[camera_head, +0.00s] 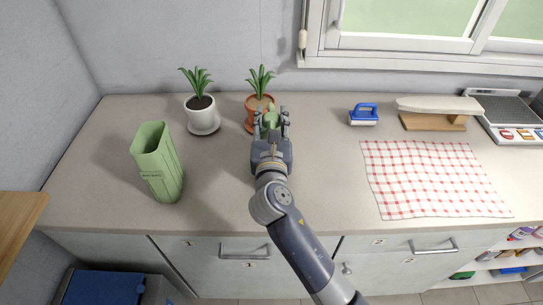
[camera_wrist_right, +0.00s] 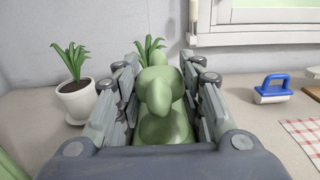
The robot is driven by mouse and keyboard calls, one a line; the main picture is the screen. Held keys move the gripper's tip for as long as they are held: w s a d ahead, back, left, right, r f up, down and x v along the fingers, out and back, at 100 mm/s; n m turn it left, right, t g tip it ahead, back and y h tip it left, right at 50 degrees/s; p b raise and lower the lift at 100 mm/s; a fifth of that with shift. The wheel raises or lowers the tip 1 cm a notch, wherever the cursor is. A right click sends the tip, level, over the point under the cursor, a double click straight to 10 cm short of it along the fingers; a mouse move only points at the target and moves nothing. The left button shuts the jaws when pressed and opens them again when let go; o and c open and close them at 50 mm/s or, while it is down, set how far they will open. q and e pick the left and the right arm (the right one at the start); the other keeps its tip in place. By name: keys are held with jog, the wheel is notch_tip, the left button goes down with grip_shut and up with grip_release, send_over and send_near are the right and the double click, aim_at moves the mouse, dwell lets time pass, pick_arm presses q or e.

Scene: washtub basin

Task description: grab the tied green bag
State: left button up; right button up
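The tied green bag (camera_head: 270,116) is in front of the orange-brown pot in the head view, with its knot sticking up. The right wrist view shows the green bag (camera_wrist_right: 163,112) close up. My right gripper (camera_head: 271,122) has one finger on each side of it. The bag nearly fills the space between the fingers of the right gripper (camera_wrist_right: 162,75). I cannot tell whether the fingers press on it. The bag's underside is hidden by the gripper. My left gripper is not in view.
An orange-brown potted plant (camera_head: 253,106) stands just beyond the bag. A white potted plant (camera_head: 202,117) and a tall green bin (camera_head: 160,168) stand to the left. A blue-handled brush (camera_head: 363,115) and a checkered cloth (camera_head: 430,180) lie to the right on the counter (camera_head: 325,195).

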grip_shut()
jog(key=shift+r, duration=0.1)
jog(key=shift+r, duration=0.1)
